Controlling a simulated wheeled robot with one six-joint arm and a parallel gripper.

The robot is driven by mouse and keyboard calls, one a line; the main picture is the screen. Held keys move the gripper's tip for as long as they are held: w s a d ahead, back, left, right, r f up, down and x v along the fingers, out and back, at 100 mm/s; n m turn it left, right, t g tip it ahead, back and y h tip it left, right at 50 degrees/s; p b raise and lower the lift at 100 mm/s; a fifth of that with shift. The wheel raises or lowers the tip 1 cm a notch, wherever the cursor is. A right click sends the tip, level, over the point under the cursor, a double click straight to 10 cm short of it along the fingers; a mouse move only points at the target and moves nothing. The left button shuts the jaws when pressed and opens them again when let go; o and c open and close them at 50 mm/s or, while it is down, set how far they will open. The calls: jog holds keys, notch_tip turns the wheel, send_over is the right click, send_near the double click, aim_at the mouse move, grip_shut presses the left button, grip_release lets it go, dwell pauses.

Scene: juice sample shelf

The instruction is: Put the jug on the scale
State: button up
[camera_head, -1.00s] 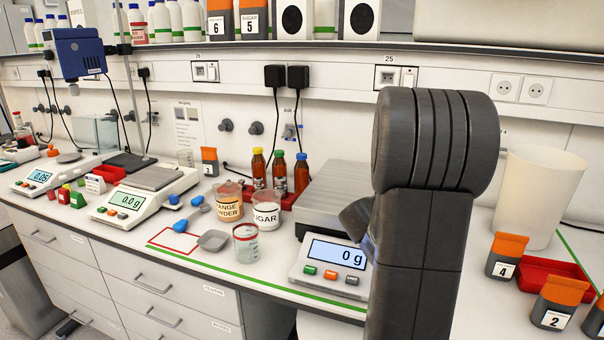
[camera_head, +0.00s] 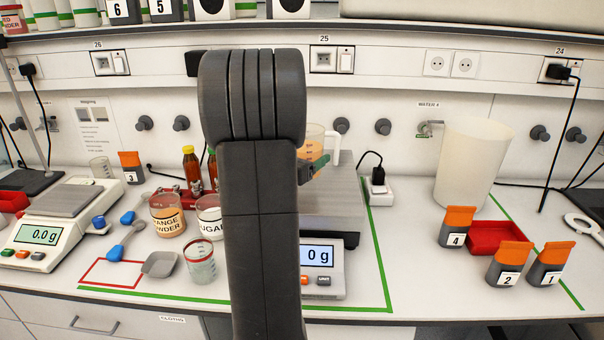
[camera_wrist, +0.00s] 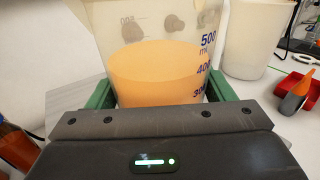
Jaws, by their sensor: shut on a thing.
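The clear measuring jug with orange liquid (camera_head: 316,139) shows partly behind my arm in the head view, its white handle to the right. It fills the middle of the wrist view (camera_wrist: 155,70), upright, with blue volume marks. My gripper (camera_wrist: 163,92) is shut on the jug, a green finger on each side. The large scale's grey plate (camera_head: 343,199) lies under and behind the jug in the head view. The scale display (camera_head: 318,254) reads 0 g. My arm hides the scale's left part. The jug's base is hidden, so the gap to the plate cannot be judged.
A smaller scale (camera_head: 58,205) stands at left. The powder jar (camera_head: 167,217), sugar jar (camera_head: 209,220) and a small beaker (camera_head: 200,265) stand left of my arm. A white bin (camera_head: 470,165), red tray (camera_head: 497,236) and orange-lidded containers stand at right. Bench right of the large scale is partly clear.

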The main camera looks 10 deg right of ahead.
jog(key=shift+f, duration=2.5)
jog(key=shift+f, duration=0.15)
jog(key=o, duration=1.3)
jog(key=shift+o, duration=0.2)
jog(key=shift+r, duration=0.2)
jog(key=b+v, duration=0.1)
jog(key=v, duration=1.1)
jog(key=shift+b, duration=0.4)
